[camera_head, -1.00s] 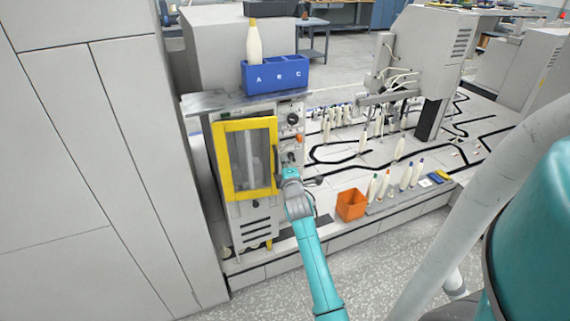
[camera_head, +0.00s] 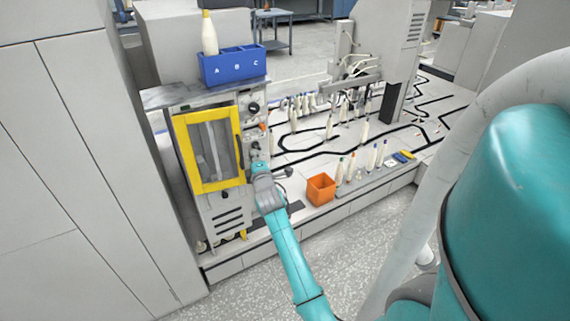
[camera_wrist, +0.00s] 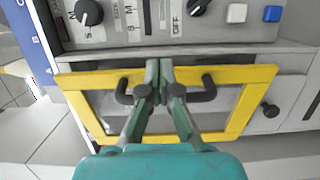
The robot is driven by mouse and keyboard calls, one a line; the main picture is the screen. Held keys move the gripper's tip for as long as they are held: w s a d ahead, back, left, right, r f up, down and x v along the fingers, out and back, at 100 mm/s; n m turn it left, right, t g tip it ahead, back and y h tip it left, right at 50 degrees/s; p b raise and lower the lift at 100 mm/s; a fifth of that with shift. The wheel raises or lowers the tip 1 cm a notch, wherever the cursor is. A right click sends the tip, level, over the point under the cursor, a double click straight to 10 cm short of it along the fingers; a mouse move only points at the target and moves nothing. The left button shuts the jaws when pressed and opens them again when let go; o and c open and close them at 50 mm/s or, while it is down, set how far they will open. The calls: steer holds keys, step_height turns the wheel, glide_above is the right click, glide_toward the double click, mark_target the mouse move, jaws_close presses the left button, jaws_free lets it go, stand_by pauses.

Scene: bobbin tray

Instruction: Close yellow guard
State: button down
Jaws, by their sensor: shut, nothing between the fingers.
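The yellow guard (camera_head: 184,153) is a framed door with a clear pane on the front of the grey machine at left. It lies close to the machine's front; I cannot tell whether it is fully flush. In the wrist view, the yellow frame (camera_wrist: 243,108) fills the middle, and a gap shows between its handle-side edge and the knob panel. Its black handle (camera_wrist: 203,93) shows on both sides of my fingers, its middle hidden behind them. My gripper (camera_wrist: 160,68) is shut and empty, fingertips over the handle-side edge. In the head view my gripper (camera_head: 256,163) is at the guard's right side.
A panel of black knobs (camera_wrist: 88,12) lies beside the guard's handle edge. A blue A-B-C bin (camera_head: 233,66) with a bobbin (camera_head: 209,35) stands on the machine. An orange box (camera_head: 321,188) and several bobbins stand right of my arm.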

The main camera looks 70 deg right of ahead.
steer(key=s+d, duration=0.1)
steer(key=s, duration=0.9)
steer(key=m+t+y, duration=0.3)
steer(key=m, duration=1.2)
glide_toward(242, 161)
steer(key=x, duration=0.7)
steer(key=shift+d, duration=0.1)
steer(key=d, duration=0.1)
steer(key=w+d, duration=0.2)
steer(key=d, duration=0.1)
steer(key=shift+r, duration=0.1)
